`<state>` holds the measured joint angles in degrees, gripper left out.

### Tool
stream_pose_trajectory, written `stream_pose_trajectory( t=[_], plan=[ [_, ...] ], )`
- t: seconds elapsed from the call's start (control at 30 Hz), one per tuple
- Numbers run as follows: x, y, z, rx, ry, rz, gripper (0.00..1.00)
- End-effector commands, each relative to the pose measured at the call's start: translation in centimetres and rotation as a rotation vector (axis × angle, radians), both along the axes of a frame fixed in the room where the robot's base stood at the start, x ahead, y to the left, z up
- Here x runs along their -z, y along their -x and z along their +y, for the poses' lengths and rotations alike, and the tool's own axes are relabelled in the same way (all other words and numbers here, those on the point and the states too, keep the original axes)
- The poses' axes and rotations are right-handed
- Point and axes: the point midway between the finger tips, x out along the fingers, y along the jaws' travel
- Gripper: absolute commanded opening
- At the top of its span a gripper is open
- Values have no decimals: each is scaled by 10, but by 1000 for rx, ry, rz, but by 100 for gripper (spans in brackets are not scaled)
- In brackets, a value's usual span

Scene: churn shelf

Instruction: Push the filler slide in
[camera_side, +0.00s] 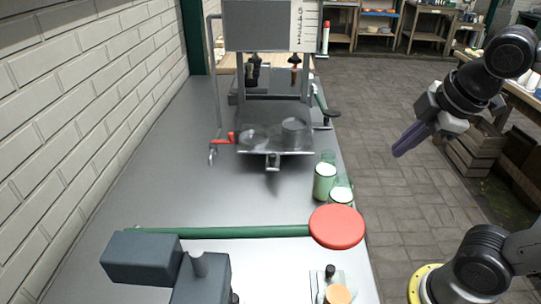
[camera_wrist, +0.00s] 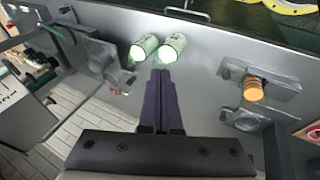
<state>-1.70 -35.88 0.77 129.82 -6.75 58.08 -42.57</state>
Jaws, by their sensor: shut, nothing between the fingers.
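The filler (camera_side: 268,75) is a grey frame with a box and a numbered scale on top, at the back of the metal bench. What looks like its slide is a grey plate (camera_side: 275,152) low at its front, with a small handle tab and clear round vessels on it. The plate seems to stick out toward the camera. The filler also shows at the left of the wrist view (camera_wrist: 98,52). My gripper (camera_side: 396,154) is shut and empty, with long purple fingers. It is in the air right of the bench, apart from the filler; its fingertips show in the wrist view (camera_wrist: 161,73).
Green-white jars (camera_side: 325,182) stand near the bench's right edge, close to my fingertips in the wrist view (camera_wrist: 173,46). A green lever with a red round end (camera_side: 337,227) crosses the front. A red handle (camera_side: 246,137) sits by the filler. A wooden crate (camera_side: 471,152) is on the floor.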

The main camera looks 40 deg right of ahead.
Motion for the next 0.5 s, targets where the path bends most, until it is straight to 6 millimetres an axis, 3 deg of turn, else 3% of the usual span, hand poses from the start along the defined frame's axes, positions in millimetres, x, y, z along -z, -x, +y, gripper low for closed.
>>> stream_pose_trajectory(
  t=[0.1,0.27,0.5],
  plan=[
    [-22,-45,2,-300,189,80,0],
    [-34,-108,15,-661,402,193,0],
    [-12,-196,59,-1065,604,353,0]
  ],
)
